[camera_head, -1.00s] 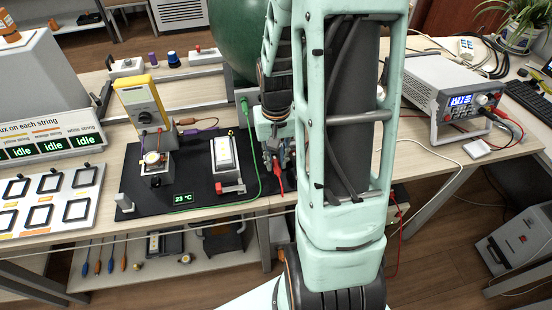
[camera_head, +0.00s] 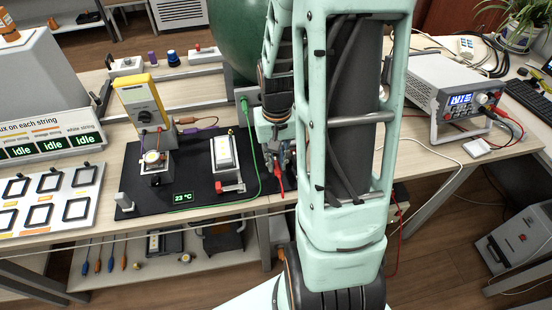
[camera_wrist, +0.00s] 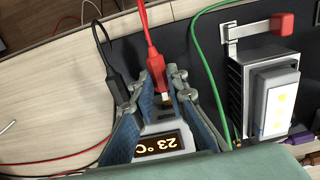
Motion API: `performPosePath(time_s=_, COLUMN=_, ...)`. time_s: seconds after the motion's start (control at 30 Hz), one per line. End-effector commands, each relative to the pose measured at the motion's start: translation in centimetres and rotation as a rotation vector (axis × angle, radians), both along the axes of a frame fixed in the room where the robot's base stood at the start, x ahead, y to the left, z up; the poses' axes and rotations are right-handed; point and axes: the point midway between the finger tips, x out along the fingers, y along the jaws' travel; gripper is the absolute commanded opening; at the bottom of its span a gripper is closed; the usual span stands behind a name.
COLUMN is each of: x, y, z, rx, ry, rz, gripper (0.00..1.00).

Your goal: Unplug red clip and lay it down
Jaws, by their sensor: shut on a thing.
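The red clip (camera_wrist: 157,68) lies between the fingertips of my gripper (camera_wrist: 159,82) in the wrist view, on a red lead that runs toward the top edge. My gripper is shut on the clip; the contact itself is partly hidden. In the head view the red clip (camera_head: 280,178) shows below my gripper (camera_head: 276,148), beside the mat's right edge. A black clip (camera_wrist: 118,88) sits beside the left finger.
A lamp fixture with a red lever (camera_head: 226,160) stands on the black mat (camera_head: 196,188), left of my gripper. A green cable (camera_head: 257,165) runs between them. A yellow meter (camera_head: 140,100) stands farther left. Bare table (camera_head: 425,165) lies right of my arm.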

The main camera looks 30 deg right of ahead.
Motion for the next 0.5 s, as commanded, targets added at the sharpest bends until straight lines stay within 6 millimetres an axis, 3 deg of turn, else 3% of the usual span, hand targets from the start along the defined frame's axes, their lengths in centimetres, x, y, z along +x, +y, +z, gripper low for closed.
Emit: performPosePath(time_s=0.5, x=-1.6, y=0.5, z=0.0, rx=0.001, ry=0.002, rz=0.0, gripper=0.0)
